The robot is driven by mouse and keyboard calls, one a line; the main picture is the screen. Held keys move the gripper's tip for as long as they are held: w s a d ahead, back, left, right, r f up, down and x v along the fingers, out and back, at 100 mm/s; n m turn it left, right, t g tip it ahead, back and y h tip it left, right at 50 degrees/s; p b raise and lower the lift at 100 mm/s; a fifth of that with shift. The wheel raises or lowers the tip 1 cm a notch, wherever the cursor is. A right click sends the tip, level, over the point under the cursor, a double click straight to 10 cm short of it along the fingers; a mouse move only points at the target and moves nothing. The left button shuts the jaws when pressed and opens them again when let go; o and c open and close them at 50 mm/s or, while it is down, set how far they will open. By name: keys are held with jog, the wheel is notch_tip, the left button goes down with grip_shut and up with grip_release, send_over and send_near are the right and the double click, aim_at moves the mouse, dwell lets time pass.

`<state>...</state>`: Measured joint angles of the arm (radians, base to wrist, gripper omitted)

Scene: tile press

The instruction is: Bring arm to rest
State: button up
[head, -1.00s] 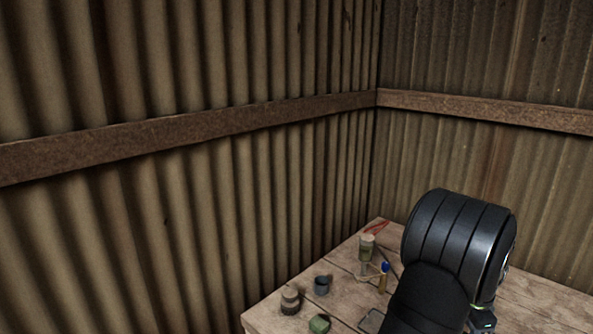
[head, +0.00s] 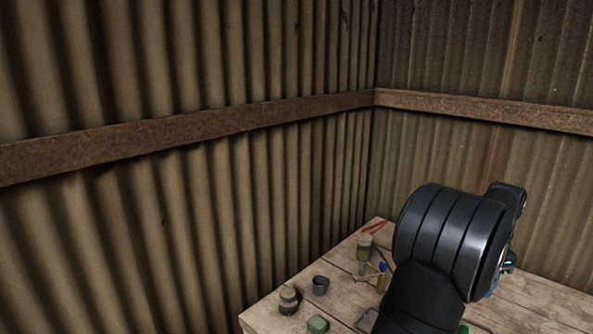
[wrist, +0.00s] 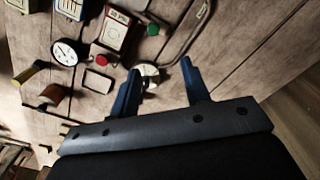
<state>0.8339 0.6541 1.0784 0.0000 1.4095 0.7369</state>
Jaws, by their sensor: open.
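My gripper (wrist: 162,85) shows in the wrist view with its two blue fingers apart and nothing between them. It is above the wooden table (wrist: 225,60), pointing down over it at an angle. A round white and metallic thing (wrist: 149,70) lies on the table beyond the left fingertip, apart from it as far as I can tell. In the head view my dark arm covers the right part of the table (head: 345,293), and the gripper's fingers are hidden behind it.
In the wrist view a white dial (wrist: 66,52), a red-framed box (wrist: 115,30) and a red knob (wrist: 97,61) crowd the left. In the head view a jar (head: 289,300), a dark cup (head: 320,285) and a green block (head: 317,324) stand near the table's left edge. Corrugated walls (head: 250,190) rise behind.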

jog(key=m, duration=0.3)
jog(key=s+r+m, duration=0.1)
jog(key=m, duration=0.2)
jog(key=r+m, duration=0.1)
jog(key=m, duration=0.1)
jog(key=shift+s+r+m, duration=0.15)
jog(key=shift+s+m, duration=0.1)
jog(key=shift+m, duration=0.15)
jog(key=shift+c, duration=0.2)
